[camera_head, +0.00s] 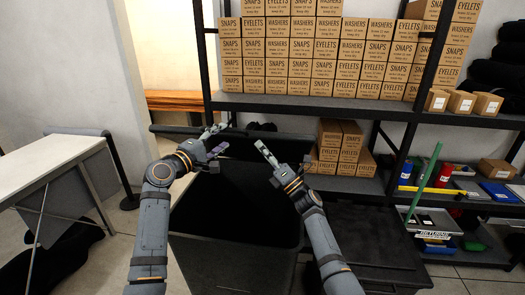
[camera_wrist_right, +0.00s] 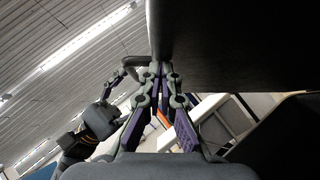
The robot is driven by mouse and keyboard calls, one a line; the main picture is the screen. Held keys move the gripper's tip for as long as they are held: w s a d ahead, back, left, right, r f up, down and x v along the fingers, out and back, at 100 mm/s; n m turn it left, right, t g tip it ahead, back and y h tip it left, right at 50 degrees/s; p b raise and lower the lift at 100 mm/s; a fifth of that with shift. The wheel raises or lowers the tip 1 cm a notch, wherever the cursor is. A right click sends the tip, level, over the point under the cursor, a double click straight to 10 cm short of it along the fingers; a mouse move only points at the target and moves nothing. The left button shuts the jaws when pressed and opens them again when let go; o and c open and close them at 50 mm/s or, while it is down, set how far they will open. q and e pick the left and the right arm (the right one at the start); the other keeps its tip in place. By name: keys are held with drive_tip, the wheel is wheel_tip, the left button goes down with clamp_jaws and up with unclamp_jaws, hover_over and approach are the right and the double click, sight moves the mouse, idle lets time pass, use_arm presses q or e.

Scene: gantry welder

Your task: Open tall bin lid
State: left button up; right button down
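The tall black bin (camera_head: 232,262) stands in front of me, and its dark inside shows. Its black lid (camera_head: 285,137) is raised at the back of the opening, with its top edge running across behind my grippers. My left gripper (camera_head: 218,140) has its fingers spread beside the left part of the lid; I cannot tell if it touches. My right gripper (camera_head: 262,146) is over the opening, its fingertips together and empty. In the right wrist view, the closed fingertips (camera_wrist_right: 160,68) are close to a large dark panel (camera_wrist_right: 235,45), probably the lid; contact is unclear.
A black shelf (camera_head: 300,105) with several stacked cartons (camera_head: 320,50) is behind the bin. A lower black box (camera_head: 375,240) stands to the right. A pale table (camera_head: 50,155) is at left. A green bar (camera_head: 424,180) leans by the right shelf.

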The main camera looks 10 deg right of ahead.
use_arm(q)
drive_tip(key=shift+a+f, duration=0.1)
drive_tip(key=shift+f, duration=0.5)
drive_tip(key=v, duration=1.2)
drive_tip(key=shift+r, duration=0.4)
